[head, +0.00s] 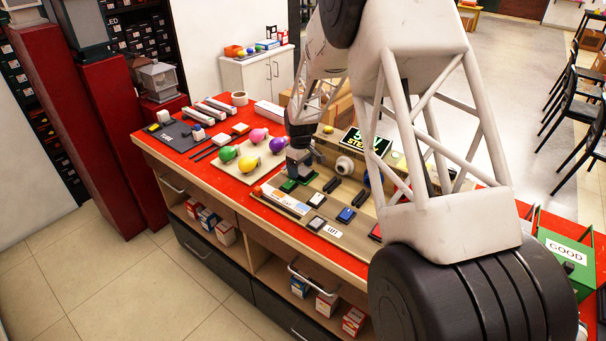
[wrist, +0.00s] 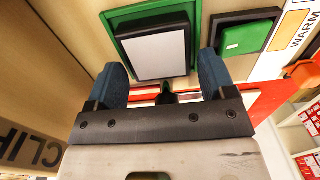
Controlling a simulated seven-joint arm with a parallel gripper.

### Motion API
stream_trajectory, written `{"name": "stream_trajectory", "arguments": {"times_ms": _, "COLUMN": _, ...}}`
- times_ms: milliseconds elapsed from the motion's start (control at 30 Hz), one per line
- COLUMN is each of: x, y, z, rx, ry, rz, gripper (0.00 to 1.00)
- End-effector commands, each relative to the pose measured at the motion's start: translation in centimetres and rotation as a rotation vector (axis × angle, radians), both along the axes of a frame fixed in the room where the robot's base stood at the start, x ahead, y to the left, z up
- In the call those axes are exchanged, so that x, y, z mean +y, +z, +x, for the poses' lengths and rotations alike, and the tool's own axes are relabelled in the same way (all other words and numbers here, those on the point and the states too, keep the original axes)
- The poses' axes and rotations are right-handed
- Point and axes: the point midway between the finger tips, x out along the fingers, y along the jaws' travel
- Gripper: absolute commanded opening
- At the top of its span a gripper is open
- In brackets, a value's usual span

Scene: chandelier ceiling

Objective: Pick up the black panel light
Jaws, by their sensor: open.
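In the wrist view, a panel with a white face, a thin dark border and a green outer frame (wrist: 155,52) lies between and just beyond my fingertips. Beside it on the right is a black-framed panel with a green square centre (wrist: 232,40). I cannot tell for sure which of these is the black panel light. My gripper (wrist: 164,78) is open, with its two blue fingers apart and nothing between them. In the head view my gripper (head: 299,168) hangs low over the display board, close to small green panels (head: 289,186); the arm hides part of the board.
The red counter (head: 188,150) holds a tray of coloured bulbs (head: 248,153) left of my gripper. A green "GOOD" box (head: 566,250) stands at the right.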

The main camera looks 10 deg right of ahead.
Motion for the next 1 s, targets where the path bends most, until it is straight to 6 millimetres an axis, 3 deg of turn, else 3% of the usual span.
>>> {"name": "stream_trajectory", "arguments": {"times_ms": 133, "x": 0.00, "y": -0.78, "z": 0.01, "rx": -0.001, "ry": 0.000, "rz": 0.000, "gripper": 0.77}}
{"name": "stream_trajectory", "arguments": {"times_ms": 667, "x": 0.00, "y": -0.80, "z": 0.01, "rx": -0.001, "ry": 0.000, "rz": 0.000, "gripper": 0.77}}
{"name": "stream_trajectory", "arguments": {"times_ms": 900, "x": 0.00, "y": -0.79, "z": 0.01, "rx": -0.001, "ry": 0.000, "rz": 0.000, "gripper": 0.43}}
{"name": "stream_trajectory", "arguments": {"times_ms": 1000, "x": 0.00, "y": -0.78, "z": 0.01, "rx": -0.001, "ry": 0.000, "rz": 0.000, "gripper": 0.39}}
